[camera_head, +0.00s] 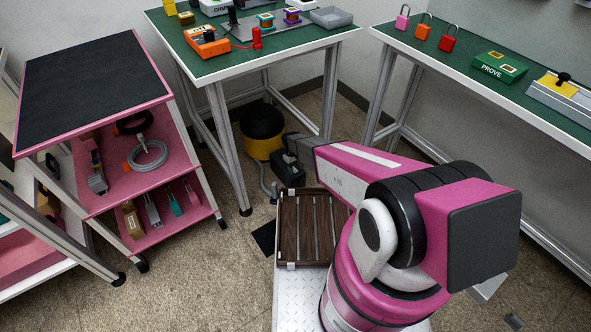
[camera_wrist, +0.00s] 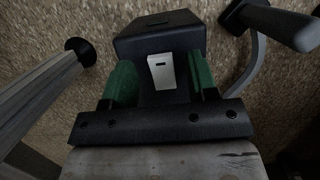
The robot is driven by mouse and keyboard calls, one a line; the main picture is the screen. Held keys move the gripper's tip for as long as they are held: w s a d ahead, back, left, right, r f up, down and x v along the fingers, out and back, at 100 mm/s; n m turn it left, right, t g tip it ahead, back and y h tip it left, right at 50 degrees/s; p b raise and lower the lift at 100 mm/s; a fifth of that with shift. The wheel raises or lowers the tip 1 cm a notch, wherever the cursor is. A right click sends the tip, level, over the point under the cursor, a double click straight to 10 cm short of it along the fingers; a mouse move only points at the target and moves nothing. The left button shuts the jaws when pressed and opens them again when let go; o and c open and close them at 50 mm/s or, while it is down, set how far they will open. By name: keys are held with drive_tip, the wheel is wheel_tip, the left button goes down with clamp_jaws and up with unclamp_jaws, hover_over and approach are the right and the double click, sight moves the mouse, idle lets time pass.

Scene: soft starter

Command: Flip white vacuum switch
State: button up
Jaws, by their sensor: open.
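The vacuum (camera_head: 262,127), a round canister with a black top and yellow body, stands on the floor under the green-topped table. I cannot make out its white switch in the head view; it is hidden or too small. My gripper (camera_head: 287,166) is low, in front of the vacuum and slightly right of it, with its fingers not clear there. In the wrist view my gripper (camera_wrist: 161,78) shows two green-padded fingers spread apart. A dark block with a pale slotted plate (camera_wrist: 161,71) lies between them; I cannot tell what it belongs to. I see nothing held.
A grey hose (camera_wrist: 259,55) curves on the right of the wrist view. A table leg (camera_wrist: 38,100) stands at left. The pink cart (camera_head: 150,165) is left of the vacuum. The green table (camera_head: 215,66) overhangs it. Bare floor (camera_head: 200,270) lies in front.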

drive_tip(key=v, duration=1)
drive_tip(key=shift+r, duration=0.1)
drive_tip(key=s+d+r+m, duration=0.2)
drive_tip(key=s+d+r, duration=0.4)
drive_tip(key=r, duration=0.4)
drive_tip(key=s+d+r+m+t+y, duration=0.1)
drive_tip(key=s+d+r+m, duration=0.1)
drive_tip(key=s+d+r, duration=0.5)
drive_tip(key=s+d+r+m+t, duration=0.1)
drive_tip(key=s+d+r+m, duration=0.1)
drive_tip(key=s+d+r, duration=0.5)
wheel_tip(320, 180, up, 7)
drive_tip(key=shift+s+f+m+y, duration=0.1)
drive_tip(key=shift+s+m+y, duration=0.1)
drive_tip(key=shift+m+y, duration=0.15)
drive_tip(key=shift+d, duration=0.1)
